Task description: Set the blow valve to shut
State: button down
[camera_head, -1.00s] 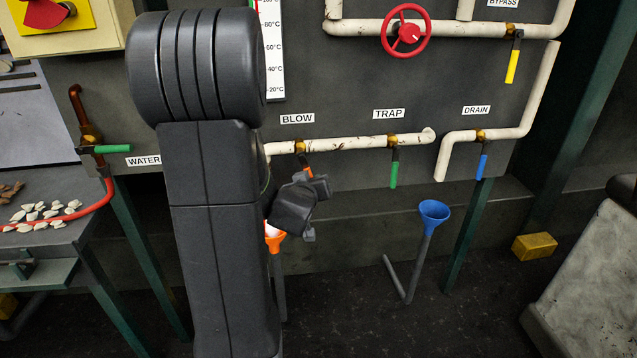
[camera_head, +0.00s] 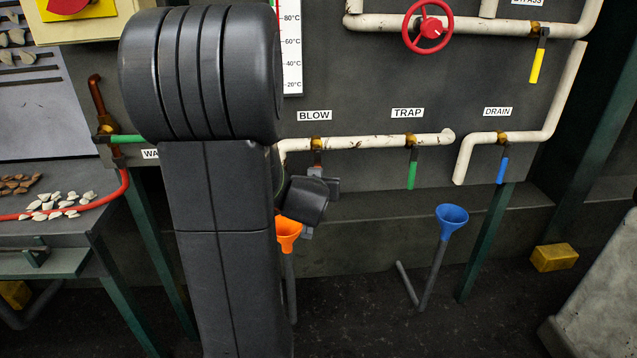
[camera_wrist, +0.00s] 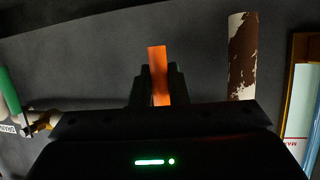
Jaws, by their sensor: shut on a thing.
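The blow valve is the brass fitting (camera_head: 318,144) on the white pipe under the BLOW label (camera_head: 314,115) in the head view. Its orange lever (camera_wrist: 157,60) shows in the wrist view between my fingers. My gripper (camera_wrist: 158,82) is shut on that lever. In the head view my gripper (camera_head: 312,200) is just below the valve and hides most of the lever, so its exact angle is hard to tell there.
The green TRAP lever (camera_head: 412,170) and blue DRAIN lever (camera_head: 502,169) hang down to the right. An orange funnel (camera_head: 289,230) stands below my gripper, a blue funnel (camera_head: 451,214) farther right. A red wheel (camera_head: 428,28) sits above.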

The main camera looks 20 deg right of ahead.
jog(key=c, duration=1.4)
grip_release()
jog(key=shift+w, duration=0.1)
jog(key=p+v, duration=0.4)
jog(key=v, duration=1)
jog(key=shift+p, duration=0.35)
jog(key=shift+w, duration=0.15)
